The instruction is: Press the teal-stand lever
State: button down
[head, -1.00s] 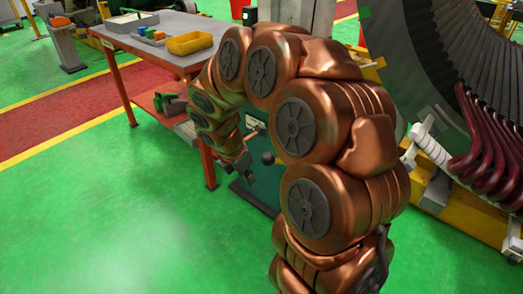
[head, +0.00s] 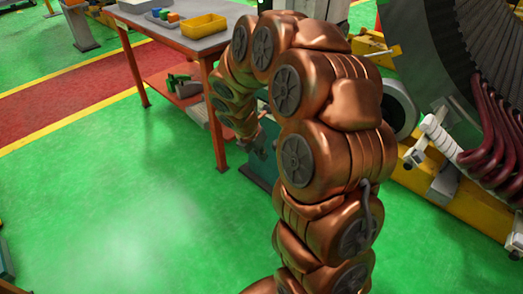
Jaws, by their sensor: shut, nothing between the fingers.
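The teal stand (head: 262,165) is behind and below my bent copper arm, between the red-legged table and the large machine. My arm covers much of it. My gripper (head: 256,143) is a small dark shape at the end of the arm, close against the upper part of the stand. It is shut, with nothing seen in it. The lever cannot be made out clearly from the gripper here, so I cannot tell whether they touch.
A table (head: 205,42) with a yellow bin (head: 203,25) and small coloured blocks stands at the back left. Its red lower shelf (head: 176,86) holds green parts. A large stator (head: 465,70) with dark red coils is at the right.

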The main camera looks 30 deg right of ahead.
jog(key=w+d+f, duration=0.1)
jog(key=d+f, duration=0.3)
jog(key=d, duration=0.1)
jog(key=shift+w, duration=0.25)
jog(key=shift+r, duration=0.15)
dwell(0.4)
